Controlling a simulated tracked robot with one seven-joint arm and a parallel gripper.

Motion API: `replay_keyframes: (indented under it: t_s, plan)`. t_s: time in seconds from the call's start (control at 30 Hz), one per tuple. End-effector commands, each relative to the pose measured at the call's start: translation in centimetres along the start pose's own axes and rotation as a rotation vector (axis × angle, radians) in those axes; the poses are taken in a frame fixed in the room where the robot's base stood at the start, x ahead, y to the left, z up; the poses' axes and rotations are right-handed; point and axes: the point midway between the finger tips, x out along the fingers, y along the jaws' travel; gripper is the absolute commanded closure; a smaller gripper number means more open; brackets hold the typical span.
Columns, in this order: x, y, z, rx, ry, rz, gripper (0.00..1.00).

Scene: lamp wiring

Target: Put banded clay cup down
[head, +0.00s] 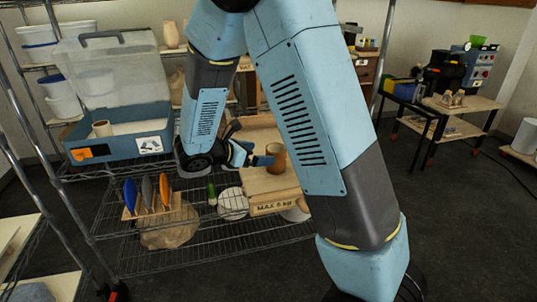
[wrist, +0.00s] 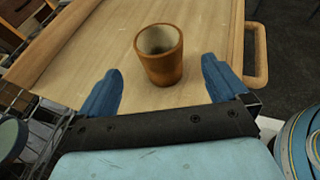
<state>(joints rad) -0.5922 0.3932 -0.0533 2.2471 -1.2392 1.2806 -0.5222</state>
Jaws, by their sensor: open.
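The clay cup (wrist: 160,62) is orange-brown with a paler inside and stands upright on a light wooden board (wrist: 75,55). In the head view the cup (head: 276,157) stands near the front of that board, and any bands on it are too small to make out. My gripper (wrist: 160,88) is open, with its blue fingers apart on the near side of the cup. The fingers do not appear to touch it.
The board's front edge is marked "MAX 5 kg" (head: 276,206), and a wooden handle (wrist: 258,55) sits at its right side. A blue bin with a clear lid (head: 118,140) stands at left on the wire rack. Bare wood surrounds the cup.

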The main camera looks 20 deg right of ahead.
Motion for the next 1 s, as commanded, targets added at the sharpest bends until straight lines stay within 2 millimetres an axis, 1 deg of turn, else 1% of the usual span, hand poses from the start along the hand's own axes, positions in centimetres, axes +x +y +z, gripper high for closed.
replay_keyframes:
  t_s: [0.03, 0.1, 0.2, 0.37, 0.47, 0.57, 0.7, 0.77, 1.0]
  plan:
    - [-0.8, 0.0, 0.0, 0.001, 0.001, 0.003, 0.00]
    - [-1.8, 0.1, 0.0, 0.001, 0.000, 0.003, 0.00]
    - [-2.7, 0.1, 0.0, 0.000, 0.000, 0.002, 0.00]
    - [-3.3, -0.2, 0.3, 0.013, 0.008, -0.007, 0.00]
    - [-3.1, -1.2, 1.3, 0.067, 0.041, -0.035, 0.00]
    - [-2.5, -3.1, 3.0, 0.166, 0.101, -0.086, 0.00]
    - [-1.9, -6.4, 5.4, 0.348, 0.207, -0.176, 0.00]
    - [-1.8, -7.8, 6.2, 0.429, 0.253, -0.214, 0.00]
    - [-2.0, -13.1, 9.1, 0.757, 0.426, -0.354, 0.00]
